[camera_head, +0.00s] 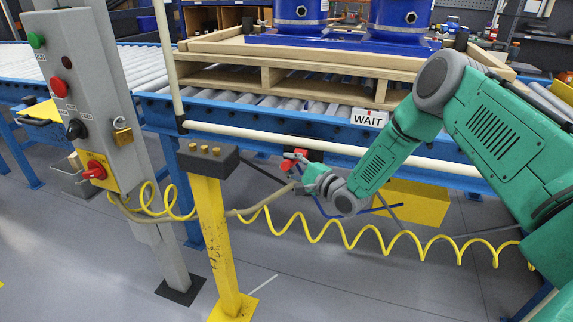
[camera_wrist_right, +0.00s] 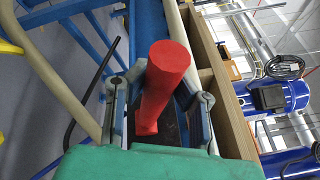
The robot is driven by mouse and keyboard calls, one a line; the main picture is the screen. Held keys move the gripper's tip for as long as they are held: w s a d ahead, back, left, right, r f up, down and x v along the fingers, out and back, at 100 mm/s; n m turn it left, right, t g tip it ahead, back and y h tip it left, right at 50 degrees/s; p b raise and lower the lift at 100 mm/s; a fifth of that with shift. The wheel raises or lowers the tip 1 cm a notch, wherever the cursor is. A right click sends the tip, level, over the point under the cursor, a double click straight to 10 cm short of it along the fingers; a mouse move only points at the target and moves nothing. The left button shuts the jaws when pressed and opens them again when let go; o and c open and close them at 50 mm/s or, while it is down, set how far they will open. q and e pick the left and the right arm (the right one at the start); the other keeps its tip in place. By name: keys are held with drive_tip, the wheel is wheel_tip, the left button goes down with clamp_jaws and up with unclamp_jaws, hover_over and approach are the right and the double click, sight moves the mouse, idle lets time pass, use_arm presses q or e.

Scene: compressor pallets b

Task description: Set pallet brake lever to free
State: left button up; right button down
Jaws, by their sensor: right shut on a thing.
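The pallet brake lever has a red handle (camera_head: 287,165), small in the head view, low on the front of the blue conveyor frame. In the right wrist view the red handle (camera_wrist_right: 166,75) is large and stands between the two grey fingers. My right gripper (camera_head: 299,172) is shut on this handle, with a finger on either side of it. The fingers hide part of the lever in the head view. A small white sign (camera_head: 369,118) reading WAIT sits on the frame above and to the right. My left gripper is out of view.
A wooden pallet (camera_head: 270,75) carrying blue compressors (camera_head: 300,14) sits on the rollers. A cream rail (camera_head: 240,133) runs just above the gripper. A yellow post (camera_head: 211,230), a grey control box (camera_head: 85,80) and a coiled yellow hose (camera_head: 320,229) are close by.

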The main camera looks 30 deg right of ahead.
drive_tip(key=shift+d+f, duration=0.1)
drive_tip(key=shift+d, duration=0.3)
drive_tip(key=c, duration=1.3)
unclamp_jaws()
drive_tip(key=shift+s+d, duration=0.1)
drive_tip(key=shift+s, duration=0.05)
drive_tip(key=shift+d+f, duration=0.1)
drive_tip(key=shift+d, duration=0.05)
drive_tip(key=shift+s, duration=0.4)
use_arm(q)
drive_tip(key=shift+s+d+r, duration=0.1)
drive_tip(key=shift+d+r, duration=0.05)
use_arm(e)
drive_tip(key=v, duration=1.1)
drive_tip(key=shift+d+f, duration=0.15)
